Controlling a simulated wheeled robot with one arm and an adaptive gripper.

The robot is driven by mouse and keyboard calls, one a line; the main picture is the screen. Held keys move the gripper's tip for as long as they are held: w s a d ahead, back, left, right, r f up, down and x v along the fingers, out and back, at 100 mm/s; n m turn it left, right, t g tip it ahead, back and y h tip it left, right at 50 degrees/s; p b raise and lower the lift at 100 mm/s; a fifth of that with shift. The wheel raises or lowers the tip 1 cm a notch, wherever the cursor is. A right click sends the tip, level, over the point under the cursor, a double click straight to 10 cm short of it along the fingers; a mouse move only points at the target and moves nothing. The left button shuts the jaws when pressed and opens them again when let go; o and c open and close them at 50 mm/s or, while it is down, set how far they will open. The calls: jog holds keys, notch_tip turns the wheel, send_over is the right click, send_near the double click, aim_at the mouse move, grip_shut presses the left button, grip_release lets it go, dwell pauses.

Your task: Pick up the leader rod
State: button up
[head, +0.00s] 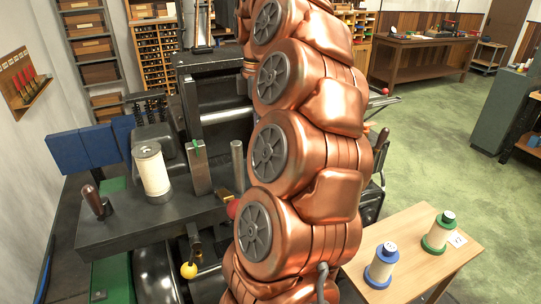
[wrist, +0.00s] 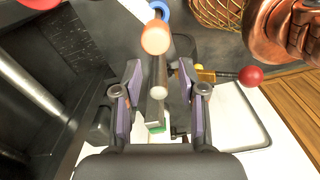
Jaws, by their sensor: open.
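In the wrist view my gripper (wrist: 159,84) is open, with a purple-lined finger on each side. An upright grey cylinder (head: 238,164) beside my arm in the head view may be the same rod. My copper arm hides my gripper in the head view.
A cream paper roll (head: 152,172) and a grey block with a green top (head: 199,172) stand on the machine. A red ball knob (wrist: 250,77) is right of my gripper. A side table (head: 417,248) bears blue-ended and green-ended spools. Green floor lies open behind it.

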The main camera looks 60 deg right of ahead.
jog(key=shift+s+d, duration=0.5)
jog(key=shift+d, duration=0.4)
jog(key=shift+s+d+f, duration=0.15)
jog(key=shift+s+f, duration=0.05)
jog(key=shift+f+p, duration=0.95)
jog(key=shift+f, duration=2.75)
grip_shut()
